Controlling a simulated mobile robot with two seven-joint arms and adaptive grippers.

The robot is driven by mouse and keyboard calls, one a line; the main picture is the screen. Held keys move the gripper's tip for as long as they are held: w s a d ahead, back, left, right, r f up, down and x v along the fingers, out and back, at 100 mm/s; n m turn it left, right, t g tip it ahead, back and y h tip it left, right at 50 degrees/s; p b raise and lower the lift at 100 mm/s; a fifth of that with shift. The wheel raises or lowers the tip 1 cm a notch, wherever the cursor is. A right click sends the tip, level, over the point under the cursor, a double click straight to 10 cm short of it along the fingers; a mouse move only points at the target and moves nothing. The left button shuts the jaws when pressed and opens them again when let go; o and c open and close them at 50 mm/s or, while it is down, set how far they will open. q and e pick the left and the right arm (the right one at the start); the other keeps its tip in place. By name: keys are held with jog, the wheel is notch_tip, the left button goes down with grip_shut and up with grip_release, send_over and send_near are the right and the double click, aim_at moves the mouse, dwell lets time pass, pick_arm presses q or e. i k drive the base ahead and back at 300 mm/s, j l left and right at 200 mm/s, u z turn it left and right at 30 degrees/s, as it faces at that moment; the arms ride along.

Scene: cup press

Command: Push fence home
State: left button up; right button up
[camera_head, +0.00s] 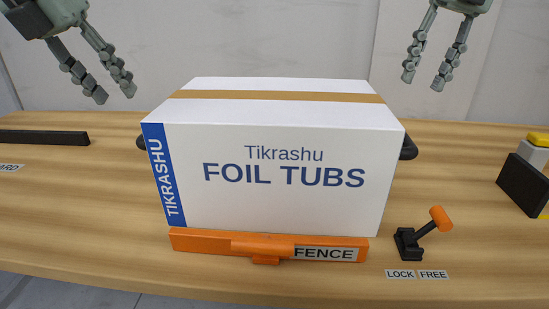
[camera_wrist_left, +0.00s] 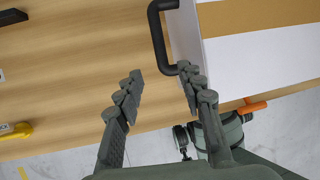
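The orange fence (camera_head: 205,241), labelled FENCE, lies along the front foot of a white box (camera_head: 290,185) marked "Tikrashu FOIL TUBS". An orange-tipped lever (camera_head: 440,219) stands right of it, its arm tilted right, toward the FREE label (camera_head: 434,274) beside the LOCK label (camera_head: 400,274). My left gripper (camera_head: 114,94) is open and empty, above and left of the box. In the left wrist view its fingers (camera_wrist_left: 160,72) are apart, near the box's black side handle (camera_wrist_left: 158,35); an orange end of the fence (camera_wrist_left: 250,107) shows there. My right gripper (camera_head: 423,83) is open and empty, above and right of the box.
A black bar (camera_head: 45,137) lies at the left of the wooden table (camera_head: 80,215). A black and yellow item (camera_head: 525,182) stands at the right edge. A yellow piece (camera_wrist_left: 17,131) shows in the left wrist view. The table left of the box is mostly clear.

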aim_at(264, 248)
jog(key=k+j, duration=1.1)
jog(key=k, duration=0.2)
